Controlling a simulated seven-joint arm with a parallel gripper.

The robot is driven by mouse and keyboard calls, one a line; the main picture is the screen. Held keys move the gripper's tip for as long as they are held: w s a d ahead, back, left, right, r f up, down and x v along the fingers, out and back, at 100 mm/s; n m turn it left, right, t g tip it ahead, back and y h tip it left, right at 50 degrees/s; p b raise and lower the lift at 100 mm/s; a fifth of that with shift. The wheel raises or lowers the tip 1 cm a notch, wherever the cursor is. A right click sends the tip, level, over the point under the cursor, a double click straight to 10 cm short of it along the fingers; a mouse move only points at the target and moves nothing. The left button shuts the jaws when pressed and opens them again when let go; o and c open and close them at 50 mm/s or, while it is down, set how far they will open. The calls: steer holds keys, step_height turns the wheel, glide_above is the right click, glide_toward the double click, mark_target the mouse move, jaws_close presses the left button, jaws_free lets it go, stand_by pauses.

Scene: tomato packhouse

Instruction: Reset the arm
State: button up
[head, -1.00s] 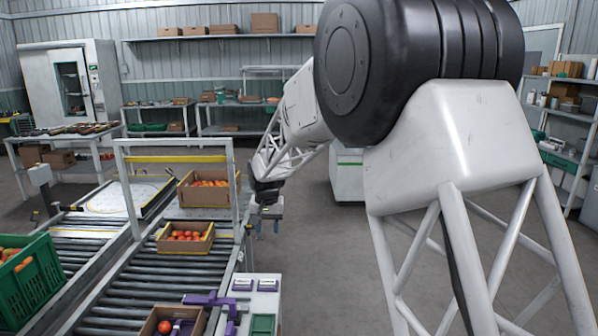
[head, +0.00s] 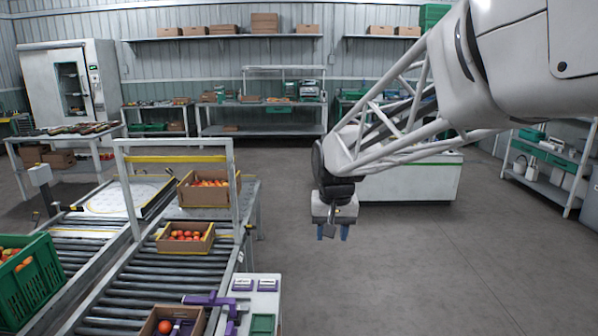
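My gripper (head: 333,232) hangs pointing down at the middle of the head view, over open floor to the right of the roller conveyor (head: 130,284). Its two blue fingertips are apart with a gap between them, and nothing shows between them. My white lattice arm reaches in from the upper right and ends at the dark wrist above the gripper. The gripper touches nothing that I can see.
A green crate (head: 30,290) is at the left. A white counter (head: 410,182) stands behind the arm. The floor (head: 400,270) at right is clear.

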steer(key=s+d+f, duration=0.1)
steer(key=s+d, duration=0.2)
steer(key=s, duration=0.6)
steer(key=s+d+f, duration=0.1)
steer(key=s+d, duration=0.3)
steer(key=s, duration=0.6)
steer(key=s+d, duration=0.4)
steer(key=s, duration=0.6)
steer(key=shift+s+f+t, duration=0.25)
steer(key=shift+f+t, duration=0.15)
